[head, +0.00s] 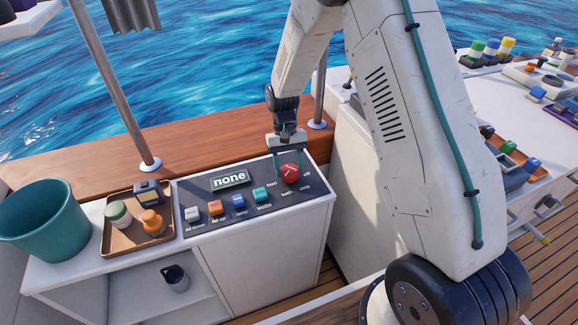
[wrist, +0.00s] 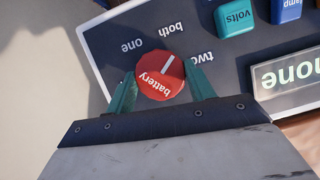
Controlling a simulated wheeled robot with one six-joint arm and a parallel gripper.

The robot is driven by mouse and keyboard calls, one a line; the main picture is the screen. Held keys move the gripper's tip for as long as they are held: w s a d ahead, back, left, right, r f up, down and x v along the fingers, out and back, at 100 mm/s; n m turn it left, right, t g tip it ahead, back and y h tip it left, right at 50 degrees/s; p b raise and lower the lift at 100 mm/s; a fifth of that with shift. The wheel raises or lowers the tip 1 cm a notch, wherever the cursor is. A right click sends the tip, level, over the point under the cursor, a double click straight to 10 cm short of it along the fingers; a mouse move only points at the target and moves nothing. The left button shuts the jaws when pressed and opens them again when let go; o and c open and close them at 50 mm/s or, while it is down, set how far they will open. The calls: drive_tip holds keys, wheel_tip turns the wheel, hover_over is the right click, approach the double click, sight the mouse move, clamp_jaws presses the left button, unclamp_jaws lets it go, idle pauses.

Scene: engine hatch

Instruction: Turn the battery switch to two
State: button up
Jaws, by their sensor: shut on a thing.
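The battery switch is a red round knob (head: 290,174) at the right end of the dark switch panel (head: 200,232). In the wrist view the knob (wrist: 158,80) carries the word "battery" and a white pointer line. In the wrist view my gripper (wrist: 163,86) is shut on the knob.
A display (head: 230,180) on the panel reads "none". Left of the knob are a teal volts switch (head: 261,195) and blue, orange and white switches. A brown tray (head: 118,248) with small items and a teal bucket (head: 42,226) stand further left. A metal post (head: 319,92) rises behind my gripper.

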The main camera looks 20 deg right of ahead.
drive_tip(key=m, duration=0.2)
drive_tip(key=m+y, duration=0.1)
drive_tip(key=m, duration=0.1)
drive_tip(key=shift+d+t+y, duration=0.15)
drive_tip(key=shift+t+y, duration=0.15)
drive_tip(key=shift+t, duration=0.1)
drive_tip(key=shift+s+m+t+y, duration=0.1)
drive_tip(key=shift+m+t+y, duration=0.25)
drive_tip(key=shift+m, duration=1.35)
drive_tip(key=shift+y, duration=0.25)
drive_tip(key=o, duration=1)
drive_tip(key=shift+c, duration=0.2)
drive_tip(key=v, duration=0.8)
drive_tip(key=shift+f, duration=0.1)
